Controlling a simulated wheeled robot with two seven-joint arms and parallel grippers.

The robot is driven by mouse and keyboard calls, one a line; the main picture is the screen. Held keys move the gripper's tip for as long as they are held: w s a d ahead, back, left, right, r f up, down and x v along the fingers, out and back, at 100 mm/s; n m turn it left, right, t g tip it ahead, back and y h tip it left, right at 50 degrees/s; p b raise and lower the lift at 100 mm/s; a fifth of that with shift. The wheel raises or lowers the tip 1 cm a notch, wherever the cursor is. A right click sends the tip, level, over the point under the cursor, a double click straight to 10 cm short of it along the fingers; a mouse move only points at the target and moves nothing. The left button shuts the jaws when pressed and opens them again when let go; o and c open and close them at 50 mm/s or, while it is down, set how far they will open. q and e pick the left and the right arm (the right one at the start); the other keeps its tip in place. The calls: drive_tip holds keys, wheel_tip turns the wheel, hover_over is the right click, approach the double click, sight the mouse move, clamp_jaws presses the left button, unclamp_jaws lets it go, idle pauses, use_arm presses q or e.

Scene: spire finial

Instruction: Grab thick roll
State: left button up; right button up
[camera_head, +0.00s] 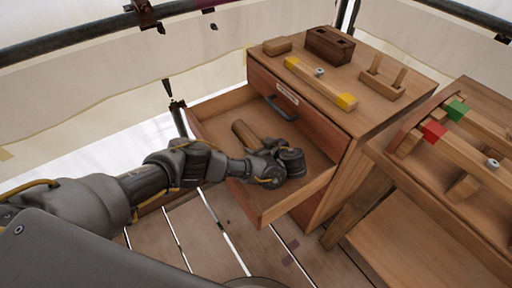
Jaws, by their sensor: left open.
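My left gripper (272,172) reaches from the left into the open drawer (222,108) of the wooden cabinet. Its jaws are open, though the fingers are hard to make out against the dark parts around them. My right gripper is not in view.
The cabinet top (385,62) holds a yellow-ended wooden bar (320,84), a dark block with holes (330,45) and a pegged block (382,80). A bench (465,205) with red and green marked pieces stands at right. The drawer walls surround my gripper. Plank floor lies below.

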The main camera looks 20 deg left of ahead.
use_arm(q)
drive_tip(key=shift+w+a+f, duration=0.3)
drive_tip(key=shift+a, duration=0.05)
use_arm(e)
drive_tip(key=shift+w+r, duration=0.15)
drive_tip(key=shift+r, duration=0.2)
use_arm(q)
drive_tip(key=c, duration=1.2)
drive_tip(key=shift+c, duration=0.2)
drive_tip(key=shift+r, duration=0.15)
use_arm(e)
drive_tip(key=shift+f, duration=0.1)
